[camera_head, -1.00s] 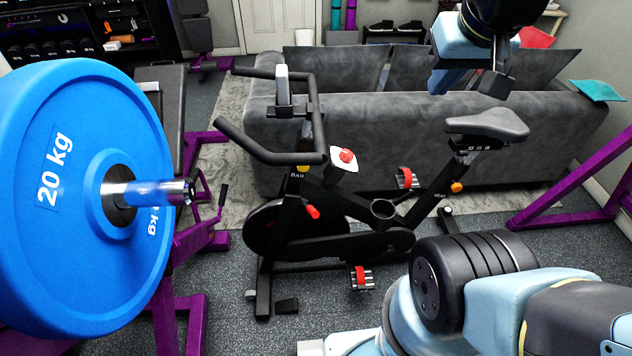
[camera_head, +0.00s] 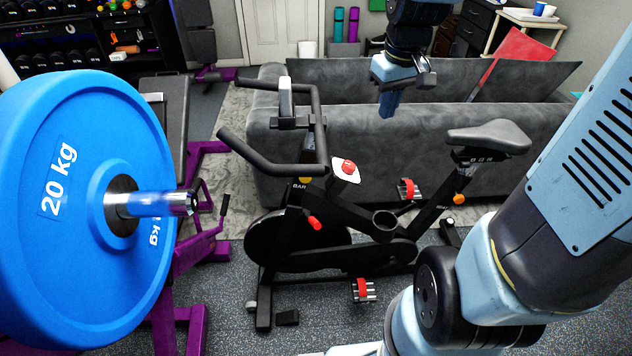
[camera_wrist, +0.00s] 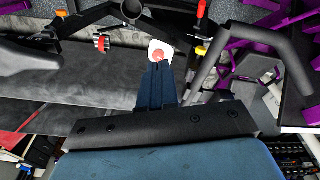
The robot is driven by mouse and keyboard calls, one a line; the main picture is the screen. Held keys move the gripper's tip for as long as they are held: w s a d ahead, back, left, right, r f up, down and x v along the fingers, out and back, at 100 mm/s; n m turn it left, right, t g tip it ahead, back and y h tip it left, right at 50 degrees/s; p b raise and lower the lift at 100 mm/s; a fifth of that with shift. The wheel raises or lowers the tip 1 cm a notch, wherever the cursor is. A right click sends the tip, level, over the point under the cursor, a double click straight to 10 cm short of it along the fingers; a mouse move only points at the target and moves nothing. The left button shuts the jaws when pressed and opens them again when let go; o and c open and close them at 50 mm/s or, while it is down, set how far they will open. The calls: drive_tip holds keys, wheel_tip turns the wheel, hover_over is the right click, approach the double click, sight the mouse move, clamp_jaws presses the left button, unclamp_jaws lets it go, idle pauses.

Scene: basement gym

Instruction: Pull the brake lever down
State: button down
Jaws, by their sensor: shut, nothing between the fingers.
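The black exercise bike (camera_head: 330,250) stands in mid-floor in the head view. A short red-tipped lever (camera_head: 314,222) juts from its frame below the handlebar and looks like the brake lever. It also shows at the top of the wrist view (camera_wrist: 201,9). A red knob on a white plate (camera_head: 348,167) sits higher on the bike; I cannot tell its use. My gripper (camera_head: 388,108) is shut and empty, fingers pointing down, above and right of the bike's handlebar in the picture. In the wrist view its fingertips (camera_wrist: 159,68) overlap the lower edge of the white plate; contact cannot be told.
The handlebar (camera_head: 262,160) and bike seat (camera_head: 488,137) flank the space around the frame. A grey sofa (camera_head: 420,150) stands behind the bike. A blue weight plate on a bar (camera_head: 75,250) and purple rack parts fill the left.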

drive_tip(key=w+a+f+n+g+y, duration=0.1)
drive_tip(key=w+f, duration=0.2)
drive_tip(key=f, duration=0.3)
drive_tip(key=w+a+f+n+g, duration=0.1)
drive_tip(key=w+a+f+g, duration=0.1)
drive_tip(key=w+f, duration=0.3)
drive_tip(key=n+g+y, duration=0.2)
drive_tip(key=y, duration=0.1)
approach(318, 222)
drive_tip(key=w+d+r, duration=0.4)
drive_tip(key=w, duration=0.2)
drive_tip(key=s+a+r+x, duration=0.1)
drive_tip(key=x, duration=1.3)
drive_tip(key=shift+s, duration=0.2)
drive_tip(key=shift+a+n, duration=0.1)
drive_tip(key=shift+n, duration=0.2)
drive_tip(key=s+f, duration=0.1)
drive_tip(key=s+a, duration=0.1)
drive_tip(key=s+f, duration=0.1)
drive_tip(key=shift+s+a+f, duration=0.1)
drive_tip(key=shift+a+f, duration=0.15)
drive_tip(key=shift+f, duration=0.05)
drive_tip(key=shift+s+a+f, duration=0.25)
drive_tip(key=shift+s+f, duration=0.1)
